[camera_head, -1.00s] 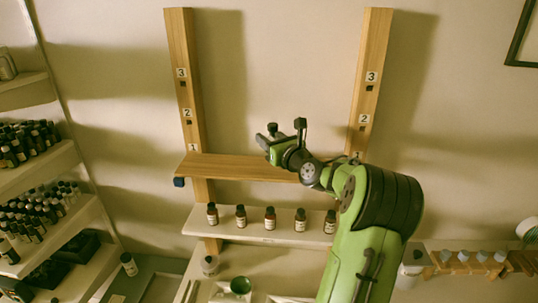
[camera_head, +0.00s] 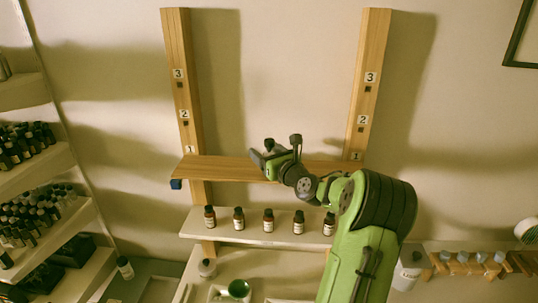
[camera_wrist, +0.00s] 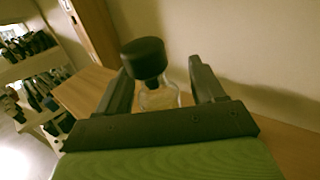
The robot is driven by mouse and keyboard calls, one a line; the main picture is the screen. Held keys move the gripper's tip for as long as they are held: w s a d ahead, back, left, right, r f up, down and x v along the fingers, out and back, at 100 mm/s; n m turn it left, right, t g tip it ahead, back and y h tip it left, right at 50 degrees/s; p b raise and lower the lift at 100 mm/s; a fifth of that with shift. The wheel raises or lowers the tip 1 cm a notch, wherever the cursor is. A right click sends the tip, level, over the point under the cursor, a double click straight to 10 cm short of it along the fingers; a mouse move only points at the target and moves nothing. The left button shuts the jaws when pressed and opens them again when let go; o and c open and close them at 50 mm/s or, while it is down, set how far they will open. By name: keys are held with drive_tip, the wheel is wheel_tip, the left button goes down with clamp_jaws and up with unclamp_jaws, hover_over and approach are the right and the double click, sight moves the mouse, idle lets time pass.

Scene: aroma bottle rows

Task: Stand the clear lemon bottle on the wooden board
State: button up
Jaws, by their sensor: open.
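The wooden board (camera_head: 215,168) spans two wooden uprights as a shelf at the marks numbered 1. My gripper (camera_head: 274,149) is at the board's middle, just above or in front of it. In the wrist view, a clear glass bottle (camera_wrist: 160,98) with a black cap (camera_wrist: 143,56) stands between my open, spread fingers (camera_wrist: 160,72). Its label does not show, and its base is hidden behind the gripper's body, so I cannot tell whether it touches the board. The board also shows in the wrist view (camera_wrist: 82,90). In the head view I cannot make out the bottle clearly.
A pale shelf (camera_head: 255,237) below holds a row of brown bottles (camera_head: 268,219). Crowded bottle shelves (camera_head: 35,170) stand at the left. A green bowl (camera_head: 239,289) is below. The board's left part is clear.

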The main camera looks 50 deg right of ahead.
drive_tip(key=b+v, duration=0.2)
drive_tip(key=v, duration=1)
drive_tip(key=w+a+f+n+g+y, duration=0.2)
drive_tip(key=a+n, duration=0.5)
drive_tip(key=a, duration=0.1)
drive_tip(key=w+a+f+n+g+y, duration=0.1)
drive_tip(key=a+f+n+g+y, duration=0.15)
drive_tip(key=a+n, duration=0.55)
drive_tip(key=w+a+f+n+g+y, duration=0.1)
drive_tip(key=w+a+n+g, duration=0.15)
drive_tip(key=a+n, duration=0.5)
drive_tip(key=s+a+n+g, duration=0.1)
drive_tip(key=s+a+n, duration=0.2)
drive_tip(key=s+n, duration=0.2)
drive_tip(key=s+a+f+n+g, duration=0.1)
drive_tip(key=s+a+n+g, duration=0.1)
drive_tip(key=s+a+n, duration=0.2)
drive_tip(key=s+a+f+n+g, duration=0.1)
drive_tip(key=s+a+n, duration=0.2)
drive_tip(key=s+n, duration=0.4)
drive_tip(key=s+h, duration=0.1)
drive_tip(key=s, duration=0.3)
drive_tip(key=shift+s+a+g, duration=0.25)
drive_tip(key=shift+a+g, duration=0.05)
drive_tip(key=shift+g, duration=0.1)
drive_tip(key=shift+n, duration=0.25)
wheel_tip(320, 180, down, 5)
drive_tip(key=b, duration=0.5)
drive_tip(key=shift+f+b, duration=0.1)
drive_tip(key=shift+b, duration=0.25)
